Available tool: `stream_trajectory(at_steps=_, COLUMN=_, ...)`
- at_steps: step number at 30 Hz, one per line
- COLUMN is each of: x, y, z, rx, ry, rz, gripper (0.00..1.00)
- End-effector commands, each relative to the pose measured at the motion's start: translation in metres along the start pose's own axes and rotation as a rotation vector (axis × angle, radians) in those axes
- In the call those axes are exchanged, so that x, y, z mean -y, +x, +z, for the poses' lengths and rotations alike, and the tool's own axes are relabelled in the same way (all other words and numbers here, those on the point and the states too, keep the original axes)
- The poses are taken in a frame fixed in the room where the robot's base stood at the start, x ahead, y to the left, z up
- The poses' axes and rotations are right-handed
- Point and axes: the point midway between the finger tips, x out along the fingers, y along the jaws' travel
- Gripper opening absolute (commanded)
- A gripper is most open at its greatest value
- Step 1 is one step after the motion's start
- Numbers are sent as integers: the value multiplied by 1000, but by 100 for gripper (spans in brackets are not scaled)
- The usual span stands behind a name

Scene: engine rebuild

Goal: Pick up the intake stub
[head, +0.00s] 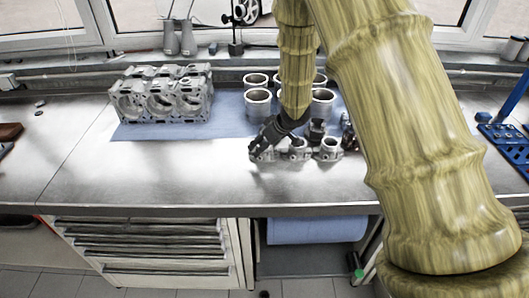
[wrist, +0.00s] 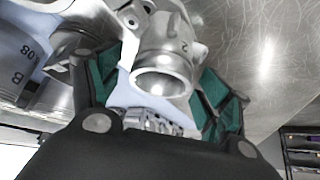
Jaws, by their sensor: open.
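A row of small grey metal stubs stands near the front of the bench. In the head view, my gripper (head: 264,139) is low at the left end of this row, partly covering the leftmost stub (head: 262,156). The middle stub (head: 299,153) and the right stub (head: 329,151) stand to its right. In the wrist view, my open gripper has a teal pad on each side of a metal stub with a round open mouth (wrist: 164,72). Contact with the pads cannot be told. Which stub the task means cannot be told.
Several metal cylinder sleeves (head: 258,103) stand on a blue mat (head: 226,124) behind the stubs. An engine block (head: 160,97) is on the mat's left. Small dark parts (head: 317,130) sit close behind the stubs. The bench front (head: 200,180) is clear.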

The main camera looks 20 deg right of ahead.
Motion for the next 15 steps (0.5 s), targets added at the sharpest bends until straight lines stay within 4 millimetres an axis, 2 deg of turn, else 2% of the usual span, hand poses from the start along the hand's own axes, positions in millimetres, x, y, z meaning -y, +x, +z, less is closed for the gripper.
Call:
stream_trajectory(at_steps=8, x=0, y=2, z=0, rx=-1, ry=0, rz=0, gripper=78)
stream_trajectory(at_steps=11, x=0, y=2, z=0, rx=-1, ry=0, rz=1, gripper=63)
stream_trajectory(at_steps=15, x=0, y=2, z=0, rx=0, ry=0, rz=1, gripper=38)
